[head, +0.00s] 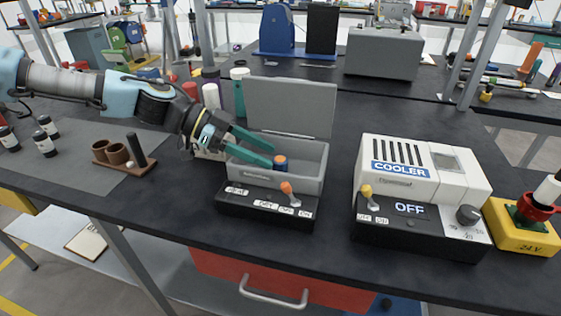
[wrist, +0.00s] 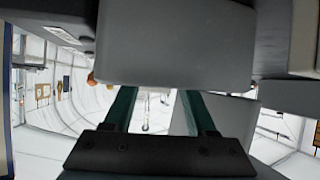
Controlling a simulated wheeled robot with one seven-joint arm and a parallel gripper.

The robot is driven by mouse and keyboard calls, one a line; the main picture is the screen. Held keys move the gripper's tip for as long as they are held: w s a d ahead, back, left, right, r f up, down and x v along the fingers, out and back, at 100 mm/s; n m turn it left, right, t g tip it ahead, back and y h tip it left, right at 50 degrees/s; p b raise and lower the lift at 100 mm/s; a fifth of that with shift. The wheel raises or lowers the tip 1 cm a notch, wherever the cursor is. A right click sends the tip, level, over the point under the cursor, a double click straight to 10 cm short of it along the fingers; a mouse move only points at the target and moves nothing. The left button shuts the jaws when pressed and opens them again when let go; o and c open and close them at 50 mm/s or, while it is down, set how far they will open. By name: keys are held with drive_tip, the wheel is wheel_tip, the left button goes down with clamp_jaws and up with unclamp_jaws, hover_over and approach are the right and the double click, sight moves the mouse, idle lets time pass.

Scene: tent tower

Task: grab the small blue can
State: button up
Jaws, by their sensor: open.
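The small blue can (head: 280,165) with an orange-brown band stands inside the open grey box (head: 306,158) on the bench, near its middle. My gripper (head: 272,156) reaches in from the left over the box's left wall, with its two teal fingers apart. The fingertips are close to the can's left side in the head view; I cannot tell whether they touch it. In the wrist view, the gripper's fingers (wrist: 158,95) are apart and no can shows clearly between them; a grey surface covers their far ends.
The box's raised lid (head: 290,105) stands behind. A switch panel (head: 262,205) with an orange lever is in front. The white cooler unit (head: 415,170) stands right. A brown cup holder (head: 122,157) and several bottles are left. Bare bench lies between box and cooler.

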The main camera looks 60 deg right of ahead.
sight(275, 159)
drive_tip(key=shift+p+x, duration=0.3)
drive_tip(key=shift+x, duration=1.25)
drive_tip(key=shift+c, duration=0.2)
clamp_jaws()
